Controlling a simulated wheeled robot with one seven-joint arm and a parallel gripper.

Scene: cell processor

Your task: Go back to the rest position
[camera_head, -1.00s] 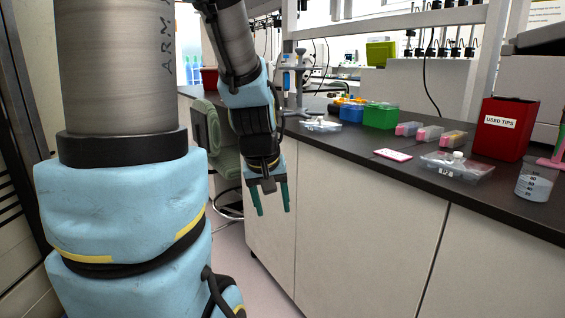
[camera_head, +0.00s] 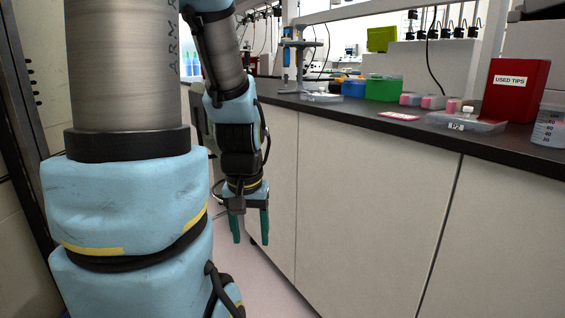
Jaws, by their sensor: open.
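My gripper (camera_head: 250,228) hangs at the end of my arm with its two green fingers pointing down. The fingers are apart with nothing between them. It is in the aisle, in front of the white cabinet fronts (camera_head: 370,200) and below the level of the dark bench top (camera_head: 400,127). No object touches it in this view.
On the bench stand a red used-tips bin (camera_head: 515,90), a beaker (camera_head: 549,128), a clear labelled container (camera_head: 465,123), a green box (camera_head: 384,89), a blue box (camera_head: 353,88) and a pipette stand (camera_head: 300,60). The pinkish floor (camera_head: 275,285) below my gripper is clear.

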